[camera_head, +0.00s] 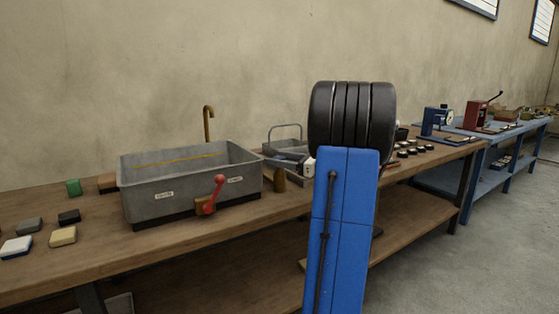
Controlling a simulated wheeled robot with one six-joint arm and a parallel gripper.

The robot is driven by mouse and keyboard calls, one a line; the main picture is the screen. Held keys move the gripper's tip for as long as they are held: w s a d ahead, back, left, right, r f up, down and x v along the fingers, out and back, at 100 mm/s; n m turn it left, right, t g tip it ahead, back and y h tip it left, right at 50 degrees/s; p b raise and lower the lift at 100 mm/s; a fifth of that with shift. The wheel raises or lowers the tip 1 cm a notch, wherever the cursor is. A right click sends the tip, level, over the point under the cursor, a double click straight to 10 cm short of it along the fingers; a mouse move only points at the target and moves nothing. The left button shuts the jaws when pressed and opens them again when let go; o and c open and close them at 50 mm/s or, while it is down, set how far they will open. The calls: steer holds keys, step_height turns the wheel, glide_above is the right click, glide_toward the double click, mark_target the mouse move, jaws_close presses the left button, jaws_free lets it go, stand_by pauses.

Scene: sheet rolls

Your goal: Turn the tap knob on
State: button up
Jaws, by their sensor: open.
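The tap knob (213,195) is a red lever with a round red end, on a small brown block at the front of a grey metal sink (148,191). The lever leans up to the right. A thin brass spout (208,122) rises behind the sink. My gripper (277,160) shows partly at the left of my blue arm link, near the sink's right end. It is open and apart from the knob, up and to the right of it. My arm hides some of it.
The sink stands on a long wooden workbench (100,262). A grey wire-handled tray (284,143) is behind my gripper.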

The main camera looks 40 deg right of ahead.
steer(key=c, duration=1)
steer(key=shift+c, duration=0.2)
steer(key=shift+m+h, duration=0.3)
steer(key=shift+h, duration=0.2)
steer(key=m+h, duration=0.1)
steer(key=h, duration=0.1)
steer(key=m+t+h, duration=0.1)
steer(key=m+h, duration=0.1)
steer(key=h, duration=0.1)
steer(key=shift+a+m, duration=0.15)
steer(key=shift+m, duration=0.15)
steer(key=m+h, duration=0.2)
steer(key=h, duration=0.1)
steer(key=m+g+h, duration=0.1)
steer(key=m+h, duration=0.1)
steer(key=h, duration=0.2)
steer(key=shift+m+g+h, duration=0.6)
steer(key=shift+m+h, duration=0.1)
steer(key=shift+h, duration=0.1)
steer(key=shift+d+m+g+h, duration=0.2)
steer(key=shift+m+g+h, duration=0.2)
steer(key=shift+m+h, duration=0.25)
